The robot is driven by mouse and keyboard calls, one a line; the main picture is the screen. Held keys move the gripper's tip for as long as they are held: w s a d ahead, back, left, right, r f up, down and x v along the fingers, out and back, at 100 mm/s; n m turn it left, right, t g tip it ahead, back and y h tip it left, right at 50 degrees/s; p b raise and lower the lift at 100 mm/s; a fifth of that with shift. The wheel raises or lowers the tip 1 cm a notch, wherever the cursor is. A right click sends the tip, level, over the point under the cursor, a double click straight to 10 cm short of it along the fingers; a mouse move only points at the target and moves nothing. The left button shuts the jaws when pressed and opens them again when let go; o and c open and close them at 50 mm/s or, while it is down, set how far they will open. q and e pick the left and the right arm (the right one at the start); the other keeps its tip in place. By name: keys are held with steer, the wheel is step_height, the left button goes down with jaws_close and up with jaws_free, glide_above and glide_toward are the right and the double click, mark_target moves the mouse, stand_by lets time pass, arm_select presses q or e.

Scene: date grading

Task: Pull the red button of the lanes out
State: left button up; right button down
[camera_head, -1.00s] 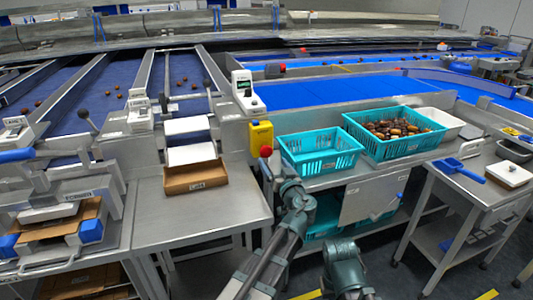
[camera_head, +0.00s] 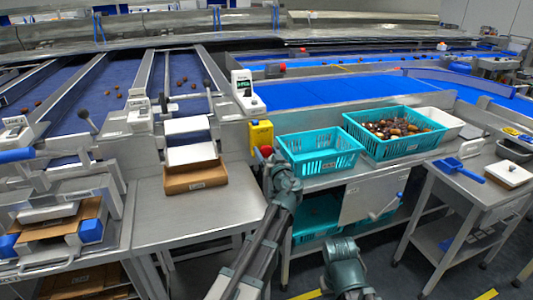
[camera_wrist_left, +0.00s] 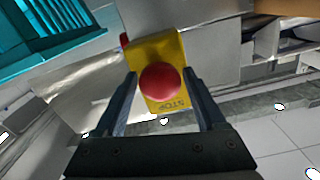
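The red button (camera_head: 267,151) sits on the front of the yellow box (camera_head: 262,132), at the end of the lanes beside the turquoise crate. In the left wrist view the button (camera_wrist_left: 160,83) is a round red knob on the yellow box (camera_wrist_left: 157,47), which is marked STOP. My left gripper (camera_wrist_left: 160,76) is open, with one finger on each side of the button and visible gaps between. In the head view the left gripper (camera_head: 269,161) is right at the button and partly covers it.
An empty turquoise crate (camera_head: 318,168) stands close to the right of the yellow box. A fuller turquoise crate (camera_head: 405,148) of dates is beyond it. A cardboard tray (camera_head: 195,189) lies to the left on the steel table (camera_head: 205,214).

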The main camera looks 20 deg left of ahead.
arm_select(q)
jaws_close()
steer(key=shift+s+d, duration=0.35)
steer(key=shift+s, duration=0.2)
steer(key=shift+o, duration=1.7)
jaws_free()
steer(key=shift+d, duration=0.1)
steer(key=v, duration=1.3)
steer(key=shift+s+d, duration=0.2)
steer(key=shift+s, duration=0.1)
